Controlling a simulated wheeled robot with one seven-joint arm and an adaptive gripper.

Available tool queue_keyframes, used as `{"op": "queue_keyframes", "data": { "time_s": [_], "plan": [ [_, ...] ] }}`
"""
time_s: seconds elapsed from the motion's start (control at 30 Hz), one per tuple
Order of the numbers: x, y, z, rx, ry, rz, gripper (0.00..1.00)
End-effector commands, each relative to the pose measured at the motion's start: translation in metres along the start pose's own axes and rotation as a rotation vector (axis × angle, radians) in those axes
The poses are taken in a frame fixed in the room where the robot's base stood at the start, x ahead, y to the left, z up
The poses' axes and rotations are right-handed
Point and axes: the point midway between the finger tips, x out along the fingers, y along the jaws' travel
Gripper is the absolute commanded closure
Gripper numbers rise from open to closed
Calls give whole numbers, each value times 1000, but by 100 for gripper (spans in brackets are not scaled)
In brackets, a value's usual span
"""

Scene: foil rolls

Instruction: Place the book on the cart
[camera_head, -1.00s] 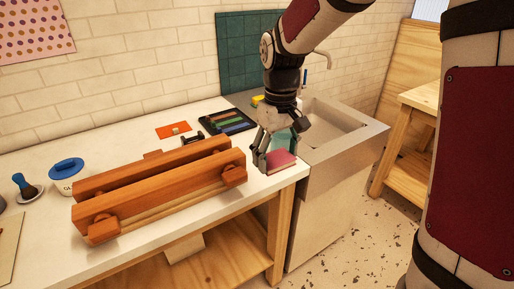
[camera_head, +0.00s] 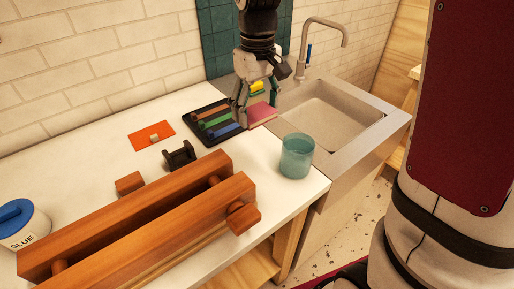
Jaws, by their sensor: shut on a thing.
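A small pinkish-red book (camera_head: 263,114) is between the fingers of my gripper (camera_head: 249,108), near the front-left corner of the sink. My gripper points down and is shut on the book. The fingers hide part of the book, and its height above the counter is hard to judge. I cannot make out a cart for certain. A wooden piece of furniture (camera_head: 409,98) shows only in part behind the sink at the right.
A teal glass (camera_head: 297,158) stands on the white counter (camera_head: 95,165) near its right edge. A black tray (camera_head: 190,115) with coloured bars lies left of my gripper. A wooden clamp (camera_head: 130,225) fills the front. A sink (camera_head: 335,112) with a tap (camera_head: 325,35) is at the right.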

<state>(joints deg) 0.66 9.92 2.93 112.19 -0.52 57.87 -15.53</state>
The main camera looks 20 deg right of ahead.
Motion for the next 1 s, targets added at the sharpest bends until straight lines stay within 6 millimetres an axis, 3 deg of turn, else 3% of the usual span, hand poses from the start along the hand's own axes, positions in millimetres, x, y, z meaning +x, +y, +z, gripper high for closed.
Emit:
{"op": "queue_keyframes", "data": {
  "time_s": [0.17, 0.6, 1.0],
  "plan": [
    [14, 0, 1, 0, -5, -2, 59],
    [117, 0, 2, 0, -6, -2, 59],
    [161, 0, 1, 0, -5, -1, 59]
  ]
}}
